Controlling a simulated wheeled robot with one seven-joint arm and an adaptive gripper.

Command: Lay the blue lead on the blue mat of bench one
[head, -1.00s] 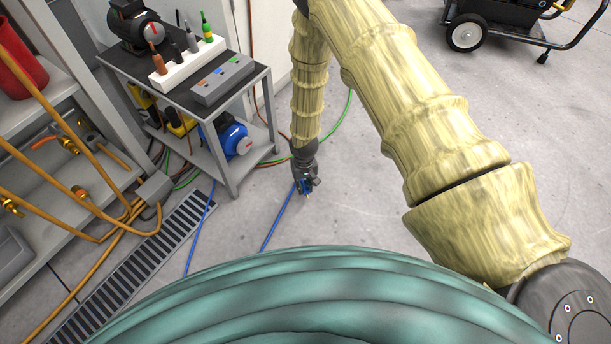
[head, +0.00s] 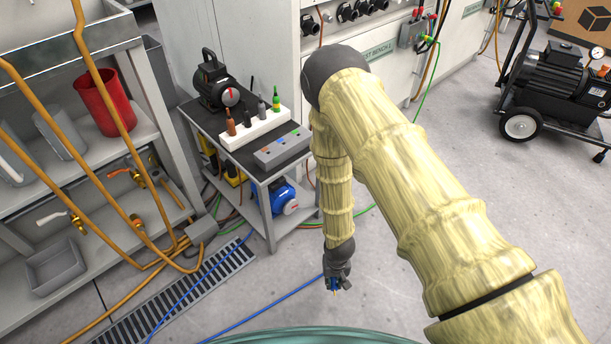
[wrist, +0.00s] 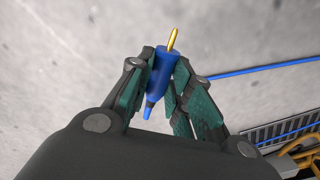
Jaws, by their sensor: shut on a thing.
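My gripper (head: 335,284) hangs low over the concrete floor, right of the grey cart, at the end of my down-turned arm. It is shut on the blue lead's plug, a blue body with a gold pin. In the wrist view my gripper (wrist: 160,95) has its green-padded fingers on both sides of the plug (wrist: 160,75), the pin pointing up in the picture. The lead's blue cable (head: 255,318) trails left across the floor and over the drain grate. I cannot make out a blue mat in these views.
A cart (head: 270,185) holds a white block with several upright coloured plugs (head: 255,127). A black wheeled machine (head: 555,90) stands at right. A shelf with orange pipes is at left.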

